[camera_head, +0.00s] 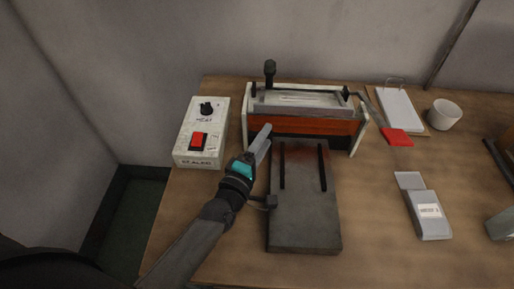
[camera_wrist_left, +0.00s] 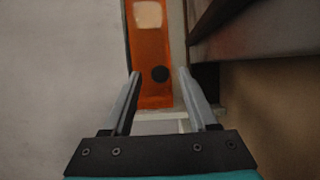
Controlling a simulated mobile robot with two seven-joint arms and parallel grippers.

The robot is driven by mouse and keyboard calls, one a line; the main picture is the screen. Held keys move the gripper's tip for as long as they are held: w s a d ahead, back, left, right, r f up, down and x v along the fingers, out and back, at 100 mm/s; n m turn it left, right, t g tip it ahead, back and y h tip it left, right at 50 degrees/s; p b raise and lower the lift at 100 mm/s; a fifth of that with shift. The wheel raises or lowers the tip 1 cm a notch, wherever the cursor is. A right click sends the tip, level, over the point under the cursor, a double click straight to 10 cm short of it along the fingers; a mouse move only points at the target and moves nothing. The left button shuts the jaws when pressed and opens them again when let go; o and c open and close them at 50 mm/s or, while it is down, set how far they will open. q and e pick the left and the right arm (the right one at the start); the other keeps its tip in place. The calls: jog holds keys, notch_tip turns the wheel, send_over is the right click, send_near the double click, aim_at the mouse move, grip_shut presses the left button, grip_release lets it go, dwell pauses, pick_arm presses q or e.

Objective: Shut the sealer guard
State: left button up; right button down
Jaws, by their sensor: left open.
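The sealer (camera_head: 304,104) stands at the back of the table, with white side plates, a pale top bar and a black knob (camera_head: 270,70) above its left part. An orange-red panel (camera_head: 310,126) runs along its front; I cannot tell for sure whether this is the guard. My left gripper (camera_head: 264,138) is open and empty, close to the sealer's front left corner. In the left wrist view the orange panel (camera_wrist_left: 153,45), with a pale patch and a dark round spot, lies beyond and between the open fingers (camera_wrist_left: 158,80). Contact is not visible. My right gripper is out of view.
A white control box (camera_head: 203,132) with a red switch stands left of the sealer. A dark slotted plate (camera_head: 305,218) lies in front.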

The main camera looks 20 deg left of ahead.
pick_arm(q)
jog(key=s, duration=0.5)
jog(key=s+a, duration=0.1)
jog(key=s, duration=0.9)
jog(key=shift+a+f+p, duration=0.1)
jog(key=shift+a+p, duration=0.25)
